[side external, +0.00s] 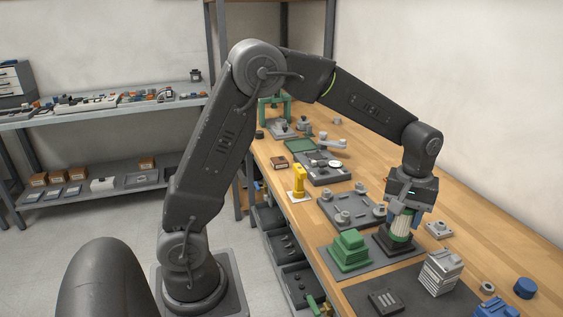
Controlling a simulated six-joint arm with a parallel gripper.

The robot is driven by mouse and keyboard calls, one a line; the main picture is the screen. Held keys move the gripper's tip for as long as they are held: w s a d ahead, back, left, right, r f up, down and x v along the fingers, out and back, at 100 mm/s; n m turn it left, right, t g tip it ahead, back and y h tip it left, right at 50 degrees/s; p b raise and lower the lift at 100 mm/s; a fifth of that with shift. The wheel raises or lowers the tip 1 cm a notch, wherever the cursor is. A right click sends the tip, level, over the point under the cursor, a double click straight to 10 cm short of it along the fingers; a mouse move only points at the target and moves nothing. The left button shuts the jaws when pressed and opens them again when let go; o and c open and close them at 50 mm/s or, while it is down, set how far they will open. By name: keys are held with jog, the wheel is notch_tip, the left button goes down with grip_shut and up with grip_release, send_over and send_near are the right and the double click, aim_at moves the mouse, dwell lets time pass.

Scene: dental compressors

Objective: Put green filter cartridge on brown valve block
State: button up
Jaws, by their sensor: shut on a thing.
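My gripper (406,200) points down at the right side of the bench, shut on the green filter cartridge (400,225). The cartridge is a pale upright cylinder with green at its ends; its top is partly hidden by my gripper. Its lower end is at a dark, stepped block (385,246), which may be the brown valve block. The view does not show whether the cartridge rests on this block or hangs just above it. A small brown box (279,163) lies farther back on the bench.
A green stepped block (349,250) stands close left of the cartridge. A grey finned block (440,272) and a blue cap (525,288) are in front to the right. A grey plate with round fittings (330,212) lies behind. Bare wood (480,240) is free at right.

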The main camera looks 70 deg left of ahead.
jog(key=w+a, duration=0.3)
jog(key=a, duration=0.7)
jog(key=w+a, duration=0.2)
jog(key=a, duration=0.8)
jog(key=n, duration=2.7)
send_over(279, 159)
notch_tip(279, 159, down, 4)
jog(key=shift+d+f, duration=0.15)
jog(key=shift+f, duration=2.05)
